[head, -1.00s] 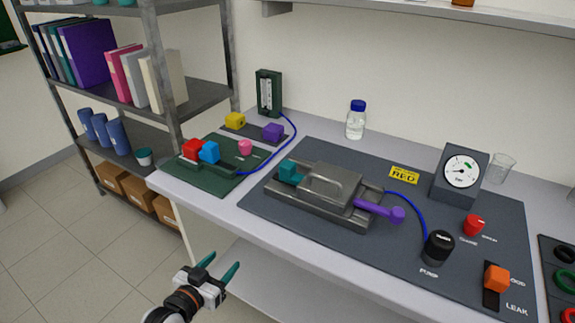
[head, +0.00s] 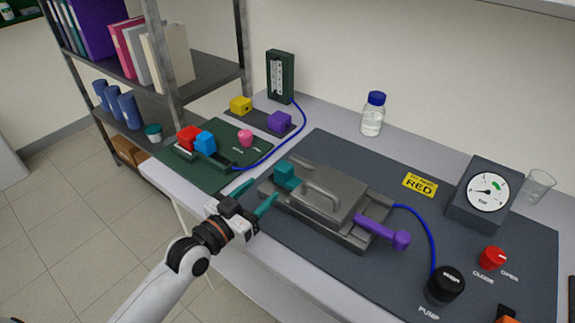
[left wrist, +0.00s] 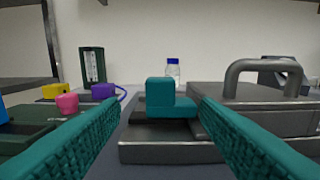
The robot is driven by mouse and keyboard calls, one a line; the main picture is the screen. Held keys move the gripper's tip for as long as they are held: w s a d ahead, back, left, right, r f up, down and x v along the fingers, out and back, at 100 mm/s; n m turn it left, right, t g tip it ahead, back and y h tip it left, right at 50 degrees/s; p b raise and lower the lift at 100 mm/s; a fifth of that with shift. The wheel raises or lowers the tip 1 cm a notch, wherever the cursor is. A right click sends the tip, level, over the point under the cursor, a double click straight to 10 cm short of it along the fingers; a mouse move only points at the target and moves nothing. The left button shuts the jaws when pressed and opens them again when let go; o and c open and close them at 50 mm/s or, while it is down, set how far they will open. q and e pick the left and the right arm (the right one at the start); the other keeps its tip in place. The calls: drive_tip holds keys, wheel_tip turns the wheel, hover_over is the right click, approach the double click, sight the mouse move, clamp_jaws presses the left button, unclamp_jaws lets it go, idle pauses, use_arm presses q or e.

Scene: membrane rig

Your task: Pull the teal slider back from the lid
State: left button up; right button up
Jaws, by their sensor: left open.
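The teal slider (head: 287,175) sits at the left end of the grey metal rig, against the lid (head: 327,190), which has a handle on top. In the left wrist view the teal slider (left wrist: 168,99) stands straight ahead between my fingers, beyond their tips, with the lid (left wrist: 255,95) touching or close to its right side. My left gripper (head: 257,195) is open and empty, at the table's front edge just left of the rig. Its teal fingers (left wrist: 158,120) are spread in the left wrist view. My right gripper is not in view.
A purple lever (head: 385,232) sticks out at the rig's right front. A green board (head: 220,165) with red, blue and pink parts lies left. The black pump knob (head: 445,285), gauge (head: 482,195) and bottle (head: 373,115) stand right and behind.

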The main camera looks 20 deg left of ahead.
sight(279, 175)
use_arm(q)
drive_tip(key=x, duration=0.3)
drive_tip(key=shift+w+d+r, duration=0.1)
drive_tip(key=shift+w+r, duration=0.05)
drive_tip(key=shift+r, duration=0.1)
drive_tip(key=x, duration=0.3)
drive_tip(key=p+x, duration=0.1)
drive_tip(key=x, duration=0.2)
drive_tip(key=shift+w+f, duration=0.1)
drive_tip(key=shift+f, duration=0.15)
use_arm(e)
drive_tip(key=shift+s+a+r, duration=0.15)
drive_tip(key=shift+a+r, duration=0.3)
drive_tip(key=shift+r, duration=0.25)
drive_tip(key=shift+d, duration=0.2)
